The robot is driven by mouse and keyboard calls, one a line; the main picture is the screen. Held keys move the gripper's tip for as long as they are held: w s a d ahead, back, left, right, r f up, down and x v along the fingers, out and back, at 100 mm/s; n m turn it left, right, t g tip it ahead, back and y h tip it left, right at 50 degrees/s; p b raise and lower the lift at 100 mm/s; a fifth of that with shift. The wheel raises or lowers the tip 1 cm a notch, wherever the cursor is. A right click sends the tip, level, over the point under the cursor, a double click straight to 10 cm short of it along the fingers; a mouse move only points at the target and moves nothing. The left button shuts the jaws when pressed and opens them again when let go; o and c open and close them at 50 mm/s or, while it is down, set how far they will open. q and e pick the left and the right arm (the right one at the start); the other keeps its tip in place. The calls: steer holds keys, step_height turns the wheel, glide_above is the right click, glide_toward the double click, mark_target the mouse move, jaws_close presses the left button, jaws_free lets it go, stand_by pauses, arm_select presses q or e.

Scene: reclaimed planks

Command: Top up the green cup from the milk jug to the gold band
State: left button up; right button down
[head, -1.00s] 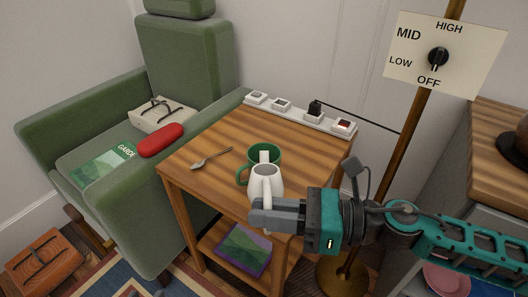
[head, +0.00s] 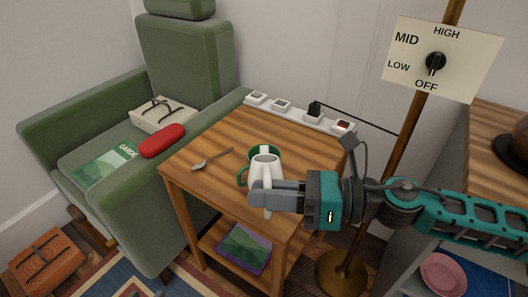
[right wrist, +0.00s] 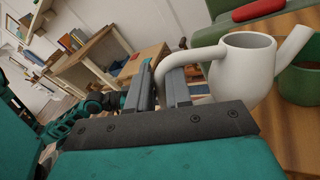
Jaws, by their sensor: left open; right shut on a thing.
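The white milk jug (head: 266,172) is in my right gripper (head: 256,199), which is shut on its handle. The jug looks about upright, in front of the green cup (head: 242,177) on the wooden side table, and hides most of it. In the right wrist view the jug (right wrist: 243,75) has its spout pointing right, above the green cup (right wrist: 301,85) at the right edge. No stream of milk shows. The cup's milk level and gold band cannot be made out.
A spoon (head: 212,159) lies on the table (head: 205,180), left of the cup. A white power strip (head: 297,112) runs along the back edge. A green armchair (head: 190,60) stands left; a lamp pole (head: 398,150) with a dial sign (head: 440,60) stands right.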

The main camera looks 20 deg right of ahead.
mark_target(268, 174)
arm_select(q)
steer(key=shift+a+r+p, duration=0.2)
steer(key=shift+r+p, duration=0.35)
steer(key=shift+r, duration=0.05)
arm_select(e)
steer(key=shift+w+r, duration=0.3)
steer(key=shift+r, duration=0.15)
arm_select(q)
steer(key=shift+s+a+f+p, duration=0.1)
steer(key=shift+f+p, duration=0.05)
steer(key=shift+p, duration=0.2)
arm_select(e)
steer(key=shift+w+d+r+m, duration=0.15)
steer(key=shift+w+r+m, duration=0.05)
steer(key=shift+m, duration=0.1)
arm_select(q)
steer(key=shift+a+r+p, duration=0.1)
steer(key=shift+r+p, duration=0.3)
arm_select(e)
steer(key=shift+w+r, duration=0.15)
steer(key=shift+r, duration=0.05)
arm_select(q)
steer(key=shift+r, duration=0.15)
arm_select(e)
steer(key=shift+w+r, duration=0.15)
